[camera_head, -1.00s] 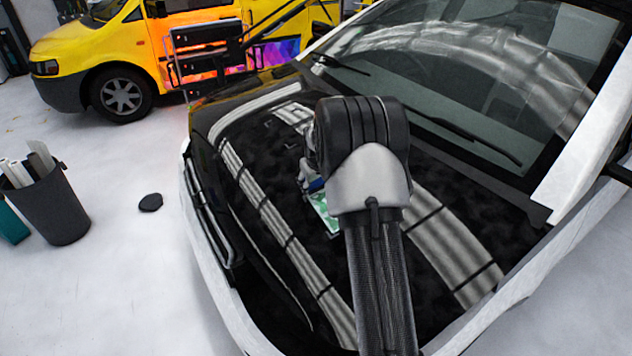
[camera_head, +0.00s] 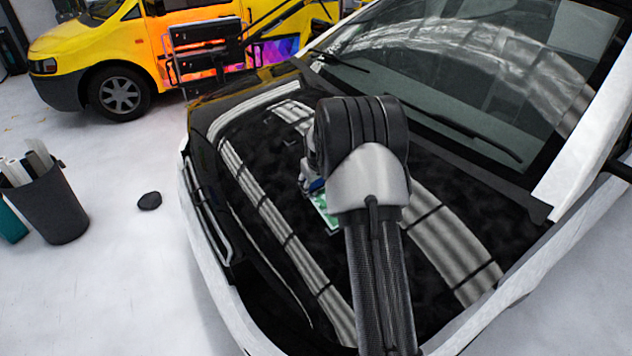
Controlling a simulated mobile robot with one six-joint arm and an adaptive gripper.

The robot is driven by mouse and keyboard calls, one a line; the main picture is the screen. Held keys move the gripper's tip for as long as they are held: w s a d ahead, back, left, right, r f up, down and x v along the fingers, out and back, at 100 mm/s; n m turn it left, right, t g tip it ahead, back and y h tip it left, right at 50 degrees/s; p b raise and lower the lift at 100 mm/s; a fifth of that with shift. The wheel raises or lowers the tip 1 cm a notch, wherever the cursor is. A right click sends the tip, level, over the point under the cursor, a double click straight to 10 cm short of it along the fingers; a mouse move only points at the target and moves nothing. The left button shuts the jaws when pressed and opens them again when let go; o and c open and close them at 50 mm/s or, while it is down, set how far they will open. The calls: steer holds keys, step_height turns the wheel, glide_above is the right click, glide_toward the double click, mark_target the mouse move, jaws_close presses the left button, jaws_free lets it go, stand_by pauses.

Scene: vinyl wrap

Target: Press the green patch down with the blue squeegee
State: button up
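The green patch (camera_head: 326,212) lies on the black hood (camera_head: 275,160) of the car, mostly hidden behind my arm. A small piece of the blue squeegee (camera_head: 316,185) shows just above the patch's visible part, at the left edge of my arm. My gripper (camera_head: 307,180) is mostly hidden behind my wrist; only a grey bit of it shows beside the blue piece. I cannot see its fingertips, nor whether the squeegee touches the patch.
The windshield (camera_head: 450,80) and a wiper (camera_head: 455,125) lie behind the hood. A dark bin with rolls (camera_head: 52,208) and a dark lump (camera_head: 150,201) are on the floor at left. A yellow van (camera_head: 95,55) stands at the back left. The hood's left side is clear.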

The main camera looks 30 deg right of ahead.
mark_target(323, 195)
steer(key=shift+s+a+f, duration=0.1)
steer(key=shift+s+a, duration=0.05)
steer(key=shift+s, duration=0.9)
steer(key=shift+s+b, duration=0.1)
steer(key=shift+b, duration=0.2)
steer(key=shift+s+a+f, duration=0.1)
steer(key=shift+s, duration=0.95)
steer(key=shift+b, duration=0.3)
steer(key=shift+s+a+f, duration=0.1)
steer(key=shift+s+a, duration=0.05)
steer(key=shift+s, duration=0.95)
steer(key=shift+b, duration=0.3)
steer(key=shift+s+a+b, duration=0.1)
steer(key=shift+s+b, duration=0.25)
steer(key=shift+s, duration=0.75)
steer(key=shift+s+a+f+b, duration=0.15)
steer(key=shift+s+b, duration=0.45)
steer(key=shift+s, duration=0.45)
